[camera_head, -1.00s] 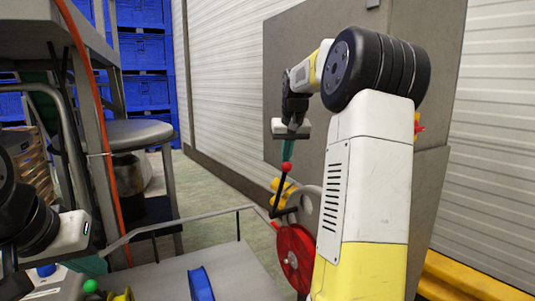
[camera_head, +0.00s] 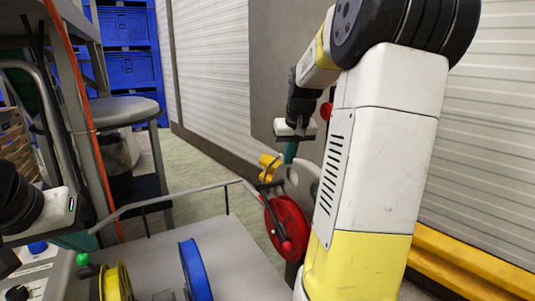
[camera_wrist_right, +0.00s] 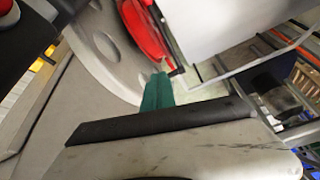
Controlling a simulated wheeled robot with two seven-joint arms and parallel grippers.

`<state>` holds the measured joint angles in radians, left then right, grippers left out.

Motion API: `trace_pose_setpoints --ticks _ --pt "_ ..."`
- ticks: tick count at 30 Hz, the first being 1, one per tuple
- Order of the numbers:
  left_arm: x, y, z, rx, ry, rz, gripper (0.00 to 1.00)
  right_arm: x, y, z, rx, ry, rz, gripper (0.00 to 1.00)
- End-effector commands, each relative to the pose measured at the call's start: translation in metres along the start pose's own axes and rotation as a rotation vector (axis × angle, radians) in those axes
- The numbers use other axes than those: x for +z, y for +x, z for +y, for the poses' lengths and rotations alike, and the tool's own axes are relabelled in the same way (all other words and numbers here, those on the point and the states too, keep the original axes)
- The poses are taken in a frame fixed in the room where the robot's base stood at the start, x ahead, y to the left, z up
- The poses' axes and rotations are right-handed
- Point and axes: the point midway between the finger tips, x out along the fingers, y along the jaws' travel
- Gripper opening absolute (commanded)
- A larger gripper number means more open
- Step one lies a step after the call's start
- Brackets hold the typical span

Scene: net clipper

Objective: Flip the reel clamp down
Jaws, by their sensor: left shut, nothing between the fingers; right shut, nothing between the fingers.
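The reel clamp is a thin black lever (camera_head: 275,218) with a red ball knob (camera_head: 287,246). In the head view it points down across the face of the red reel (camera_head: 298,222), with the knob at the lower end. My right gripper (camera_head: 290,153) is shut and empty, above the reel and apart from the knob. Its teal fingers show in the right wrist view (camera_wrist_right: 157,92), near the red reel's edge (camera_wrist_right: 146,32). My left gripper (camera_head: 78,240) is shut and empty at the left. The far side of the red reel is partly hidden by my right arm.
A blue reel (camera_head: 196,272) and a yellow reel (camera_head: 116,284) stand at the front left, near a green ball knob (camera_head: 83,260). A grey rail (camera_head: 175,198) runs behind the grey deck (camera_head: 150,247). A round stool (camera_head: 122,110) and blue crates (camera_head: 127,66) stand behind.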

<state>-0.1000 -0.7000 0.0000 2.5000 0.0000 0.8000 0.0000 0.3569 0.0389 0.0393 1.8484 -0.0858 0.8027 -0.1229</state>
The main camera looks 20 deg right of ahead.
Motion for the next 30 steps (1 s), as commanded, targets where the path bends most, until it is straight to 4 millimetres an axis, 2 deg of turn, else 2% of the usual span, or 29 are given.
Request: trace_pose_setpoints --ticks 11,14,24,30 --pt "0.000 0.000 0.000 0.000 0.000 0.000 0.00 -0.001 -0.003 0.000 0.000 0.000 0.002 0.00" --pt "0.000 0.000 0.000 0.000 0.000 0.000 0.00 -0.001 -0.014 0.000 0.001 0.000 0.003 0.00" --pt "0.000 0.000 0.000 0.000 0.000 0.000 0.00 -0.001 -0.068 0.000 0.000 -0.001 0.003 0.00" --pt "0.000 0.000 0.000 0.000 0.000 0.000 0.00 0.000 -0.078 0.000 0.000 0.000 0.001 0.00"
